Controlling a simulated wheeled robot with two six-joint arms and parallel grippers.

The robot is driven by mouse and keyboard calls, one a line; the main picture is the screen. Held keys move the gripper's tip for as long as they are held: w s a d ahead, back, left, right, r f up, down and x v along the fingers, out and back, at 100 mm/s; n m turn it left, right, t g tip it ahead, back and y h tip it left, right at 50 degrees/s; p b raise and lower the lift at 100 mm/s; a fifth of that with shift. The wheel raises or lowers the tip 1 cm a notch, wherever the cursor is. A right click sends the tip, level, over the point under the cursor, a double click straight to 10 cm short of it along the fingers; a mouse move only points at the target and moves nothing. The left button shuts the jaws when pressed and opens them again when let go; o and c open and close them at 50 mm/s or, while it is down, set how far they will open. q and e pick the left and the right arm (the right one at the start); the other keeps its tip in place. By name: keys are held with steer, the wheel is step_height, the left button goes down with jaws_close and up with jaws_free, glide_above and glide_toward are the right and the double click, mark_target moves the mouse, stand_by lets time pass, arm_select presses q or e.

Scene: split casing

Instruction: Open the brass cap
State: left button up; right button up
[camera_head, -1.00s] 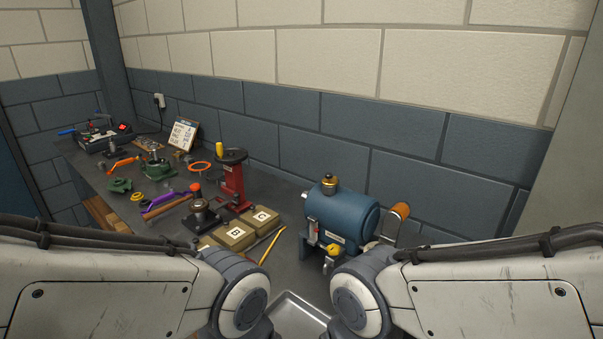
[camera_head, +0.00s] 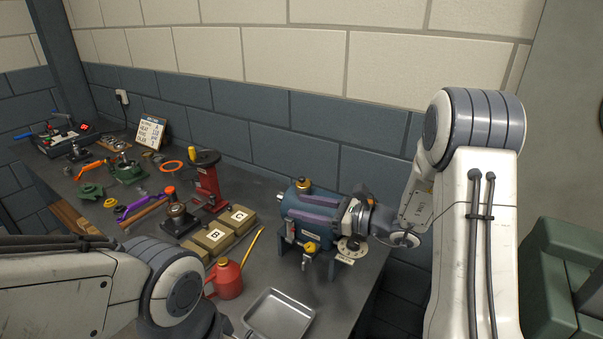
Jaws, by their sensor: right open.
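The brass cap (camera_head: 304,184) sits upright on top of the blue cylindrical casing (camera_head: 292,224), near its left end. My right gripper (camera_head: 297,204) reaches in from the right, its two fingers stretched leftward over the casing. The fingers are apart and hold nothing. The fingertips are close to the cap, just in front and to its right; I cannot tell whether they touch it. My right wrist covers the casing's right end. My left arm shows at lower left, but its gripper is out of view.
A yellow knob (camera_head: 310,247) is on the casing's front. A grey tray (camera_head: 279,316) and a red oil can (camera_head: 226,279) stand nearer. Boxes (camera_head: 213,238), a red press (camera_head: 208,181) and tools crowd the bench to the left. Bench between casing and tray is clear.

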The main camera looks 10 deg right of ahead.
mark_target(302, 178)
steer(key=w+d+m+t, duration=0.1)
steer(key=d, duration=0.1)
steer(key=w+d+m+t+h, duration=0.1)
steer(key=d, duration=0.2)
steer(key=w+d+m+t+h, duration=0.1)
steer(key=d+m+t, duration=0.1)
steer(key=d, duration=0.1)
steer(key=shift+w+r+p, duration=0.1)
steer(key=shift+w+p, duration=0.1)
steer(key=shift+p, duration=0.1)
steer(key=p+x, duration=0.4)
steer(key=x, duration=0.5)
steer(key=shift+w, duration=0.1)
steer(key=shift+w+a, duration=0.3)
steer(key=shift+w, duration=0.2)
jaws_close()
